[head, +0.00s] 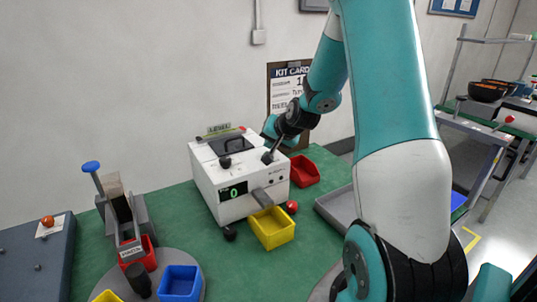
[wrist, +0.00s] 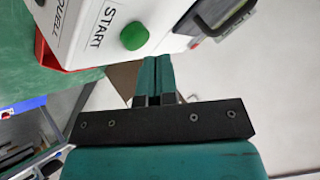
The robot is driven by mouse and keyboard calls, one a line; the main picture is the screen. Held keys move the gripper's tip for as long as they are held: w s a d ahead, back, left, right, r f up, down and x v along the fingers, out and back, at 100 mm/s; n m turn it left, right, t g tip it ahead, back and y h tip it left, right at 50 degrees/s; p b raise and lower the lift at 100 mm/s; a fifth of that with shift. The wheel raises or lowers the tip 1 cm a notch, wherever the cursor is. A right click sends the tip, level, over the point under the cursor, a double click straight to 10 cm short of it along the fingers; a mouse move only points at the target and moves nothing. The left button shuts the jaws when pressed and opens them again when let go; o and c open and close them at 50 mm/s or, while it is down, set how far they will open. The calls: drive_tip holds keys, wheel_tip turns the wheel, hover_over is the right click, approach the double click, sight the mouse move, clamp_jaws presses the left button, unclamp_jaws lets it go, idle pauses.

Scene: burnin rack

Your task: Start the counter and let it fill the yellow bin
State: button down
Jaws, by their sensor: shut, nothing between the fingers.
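The counter (head: 232,187) is a white box on the green bench, its display reading a green 0. The yellow bin (head: 272,229) stands at its front, below the grey chute (head: 262,197); I see nothing in it. A green button (wrist: 134,36) beside the word START shows on a white panel in the wrist view. My gripper (wrist: 158,61) is shut and empty, its teal fingertips below and right of the button in that view, apart from it. In the head view my wrist is above the counter's back right; the fingertips are hard to make out there.
A red bin (head: 304,171) stands right of the counter, a grey tray (head: 340,207) farther right. A red ball-like knob (head: 292,207) is by the yellow bin. A blue bin (head: 181,283) and a blue-knobbed device (head: 121,210) are at left. A kit card (head: 283,85) hangs behind.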

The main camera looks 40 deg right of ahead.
drive_tip(key=shift+f, duration=0.3)
drive_tip(key=shift+f+b, duration=0.5)
drive_tip(key=shift+b, duration=0.05)
idle(0.4)
drive_tip(key=shift+r, duration=0.15)
drive_tip(key=shift+r+p, duration=0.65)
drive_tip(key=shift+r, duration=0.1)
drive_tip(key=shift+r+p, duration=1.9)
drive_tip(key=shift+r, duration=0.65)
